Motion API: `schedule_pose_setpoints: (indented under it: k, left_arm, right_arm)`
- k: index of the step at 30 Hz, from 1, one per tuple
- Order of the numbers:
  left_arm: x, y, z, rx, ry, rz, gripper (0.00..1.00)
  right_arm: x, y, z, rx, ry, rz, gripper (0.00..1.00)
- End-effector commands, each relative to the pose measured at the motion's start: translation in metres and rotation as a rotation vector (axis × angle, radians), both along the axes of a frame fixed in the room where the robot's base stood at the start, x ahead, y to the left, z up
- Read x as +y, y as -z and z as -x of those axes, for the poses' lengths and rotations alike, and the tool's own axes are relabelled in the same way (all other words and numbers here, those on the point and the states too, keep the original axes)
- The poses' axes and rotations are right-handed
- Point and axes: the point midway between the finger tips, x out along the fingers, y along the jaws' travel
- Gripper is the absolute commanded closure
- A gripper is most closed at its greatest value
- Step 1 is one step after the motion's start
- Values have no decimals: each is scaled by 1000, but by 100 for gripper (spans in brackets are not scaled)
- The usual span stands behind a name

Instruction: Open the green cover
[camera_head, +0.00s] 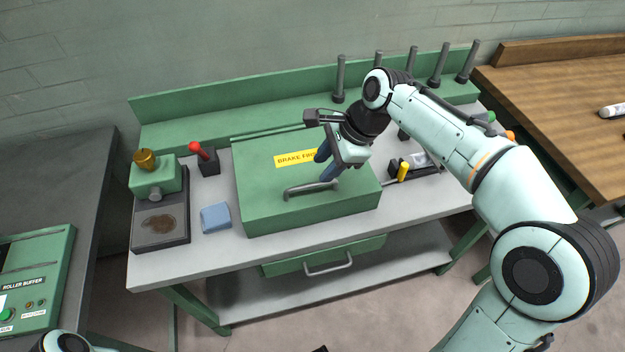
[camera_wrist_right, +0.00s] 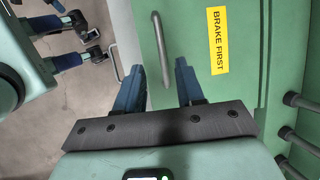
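The green cover (camera_head: 262,190) is a broad box-like lid lying shut on the bench, with a yellow "BRAKE FIRST" label (camera_head: 296,158) on top. Its grey bar handle (camera_head: 311,189) runs along the near part of the top; the handle also shows in the right wrist view (camera_wrist_right: 161,48). My right gripper (camera_head: 325,163) is above the cover, behind the handle in the head view. My left gripper is not clearly shown; dark-tipped blue parts at the wrist view's upper left are unclear.
A red-knobbed lever (camera_head: 202,154), a blue block (camera_head: 215,217) and a small green machine with a brass knob (camera_head: 154,177) stand left of the cover. A yellow-handled tool (camera_head: 403,172) lies right. Upright grey posts (camera_head: 340,78) line the back. A drawer (camera_head: 325,257) is below.

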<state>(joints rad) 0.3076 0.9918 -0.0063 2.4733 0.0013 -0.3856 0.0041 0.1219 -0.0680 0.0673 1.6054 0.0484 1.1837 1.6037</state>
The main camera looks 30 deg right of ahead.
Motion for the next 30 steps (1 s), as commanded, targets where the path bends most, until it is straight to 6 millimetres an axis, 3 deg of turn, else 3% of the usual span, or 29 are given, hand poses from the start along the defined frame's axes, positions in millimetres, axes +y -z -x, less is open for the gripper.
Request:
schedule_pose_setpoints:
  k: [3,9,23,27,30]
  left_arm:
    - [0,6,2,3,0,0,56]
    - [0,10,4,4,0,0,56]
    - [0,11,4,4,0,0,56]
    - [0,11,4,4,0,0,56]
    - [0,11,4,4,0,0,56]
  right_arm:
    - [9,26,-6,3,-2,0,62]
    - [20,54,-15,2,-3,1,62]
    - [24,65,-20,-2,-1,1,62]
    - [24,65,-20,-2,-1,1,100]
    - [24,65,-20,-2,-1,1,100]
